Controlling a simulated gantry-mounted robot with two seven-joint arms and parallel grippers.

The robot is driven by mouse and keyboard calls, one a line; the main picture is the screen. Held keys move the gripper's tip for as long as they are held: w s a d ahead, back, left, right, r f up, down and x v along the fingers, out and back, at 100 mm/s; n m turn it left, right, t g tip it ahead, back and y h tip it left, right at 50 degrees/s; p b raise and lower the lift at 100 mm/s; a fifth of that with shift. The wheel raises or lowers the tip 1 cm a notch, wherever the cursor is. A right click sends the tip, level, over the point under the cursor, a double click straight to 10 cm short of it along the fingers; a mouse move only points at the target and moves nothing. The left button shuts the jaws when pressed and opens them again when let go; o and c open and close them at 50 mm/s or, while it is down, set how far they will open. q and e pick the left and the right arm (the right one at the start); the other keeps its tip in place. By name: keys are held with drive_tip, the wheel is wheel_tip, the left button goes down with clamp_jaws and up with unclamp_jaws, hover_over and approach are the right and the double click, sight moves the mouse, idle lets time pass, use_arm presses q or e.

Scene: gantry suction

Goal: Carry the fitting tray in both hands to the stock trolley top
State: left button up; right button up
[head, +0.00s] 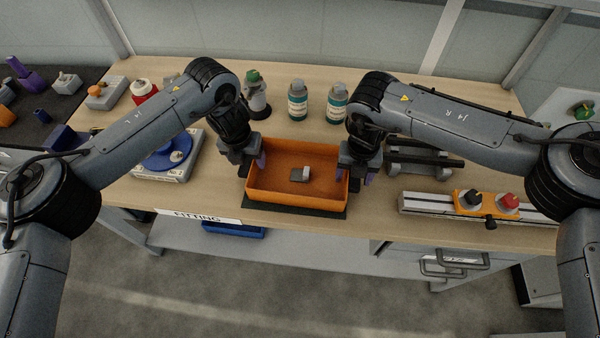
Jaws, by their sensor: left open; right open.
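The fitting tray, an open orange box (295,201), rests on a dark mat (335,213) near the front edge of the wooden bench, above the FITTING label. A small grey part (300,175) lies inside it. My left gripper (251,168) is open at the tray's left wall, and my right gripper (357,172) is open at its right wall. The purple fingers are partly hidden, and I cannot tell whether they touch the walls. No surface is clearly marked as the stock trolley; a dark top (42,122) stands at the far left.
Several loose parts lie on the dark top. A blue turntable (166,157) stands left of the tray. Bottles (298,101) stand behind it. A rail with an orange switch block (484,203) lies to the right. The floor (260,290) in front is clear.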

use_arm(q)
drive_tip(key=shift+f, duration=0.4)
use_arm(e)
drive_tip(key=shift+f, duration=0.4)
use_arm(q)
clamp_jaws()
use_arm(e)
clamp_jaws()
